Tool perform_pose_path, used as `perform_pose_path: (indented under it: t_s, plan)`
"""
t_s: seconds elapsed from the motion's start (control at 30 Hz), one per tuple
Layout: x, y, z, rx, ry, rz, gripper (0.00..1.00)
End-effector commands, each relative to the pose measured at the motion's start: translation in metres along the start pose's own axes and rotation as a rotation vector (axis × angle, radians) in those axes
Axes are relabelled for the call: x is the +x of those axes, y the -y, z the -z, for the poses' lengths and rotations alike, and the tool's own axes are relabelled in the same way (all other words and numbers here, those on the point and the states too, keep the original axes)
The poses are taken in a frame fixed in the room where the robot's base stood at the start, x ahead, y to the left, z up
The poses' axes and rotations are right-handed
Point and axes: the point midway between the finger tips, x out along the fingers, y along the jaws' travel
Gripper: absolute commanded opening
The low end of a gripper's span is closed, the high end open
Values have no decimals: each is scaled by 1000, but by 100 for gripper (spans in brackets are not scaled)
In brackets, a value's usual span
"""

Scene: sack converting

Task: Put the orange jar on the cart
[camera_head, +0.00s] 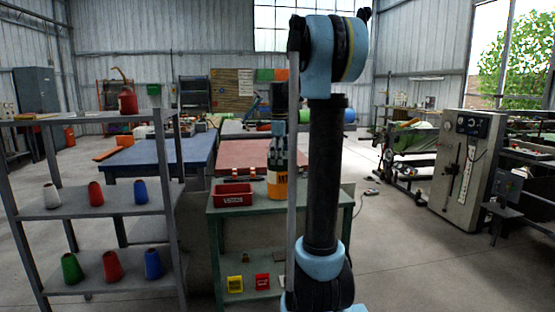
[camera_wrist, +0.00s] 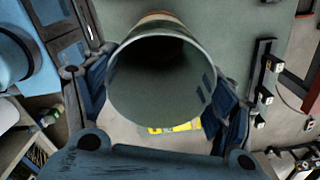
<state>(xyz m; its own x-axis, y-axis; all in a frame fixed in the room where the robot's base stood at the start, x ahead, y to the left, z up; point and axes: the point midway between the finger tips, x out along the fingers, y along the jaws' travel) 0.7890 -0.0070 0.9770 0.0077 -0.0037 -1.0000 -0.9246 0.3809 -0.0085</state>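The orange jar (camera_head: 280,188) shows in the head view with a pale band, over the top of a green bench (camera_head: 232,214); I cannot tell whether it touches that top. In the wrist view the jar (camera_wrist: 160,85) is a wide, open-topped hollow cylinder. My gripper (camera_head: 277,155) reaches down to it from above. In the wrist view its blue fingers hug the jar's left and right sides, so it looks shut on it. My arm hides part of the jar's right side. No cart is clearly identifiable.
A red bin (camera_head: 233,194) stands on the bench left of the jar. A rack (camera_head: 100,210) with several coloured cones is at left. A blue table (camera_head: 180,152) and a red-topped table (camera_head: 240,153) stand behind. Open floor (camera_head: 405,260) lies at right, before a grey machine (camera_head: 465,170).

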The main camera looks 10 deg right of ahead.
Motion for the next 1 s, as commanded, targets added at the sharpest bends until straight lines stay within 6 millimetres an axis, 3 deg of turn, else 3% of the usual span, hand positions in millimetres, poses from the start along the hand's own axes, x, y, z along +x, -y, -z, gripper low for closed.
perform_pose_path:
  t_s: [0.03,0.1,0.57,0.77,1.0]
  plan:
    - [0,0,0,0,0,0,86]
    - [0,0,0,0,0,0,97]
    - [-3,0,1,1,0,0,97]
    - [-25,0,1,2,0,0,97]
    - [-71,1,1,2,0,0,97]
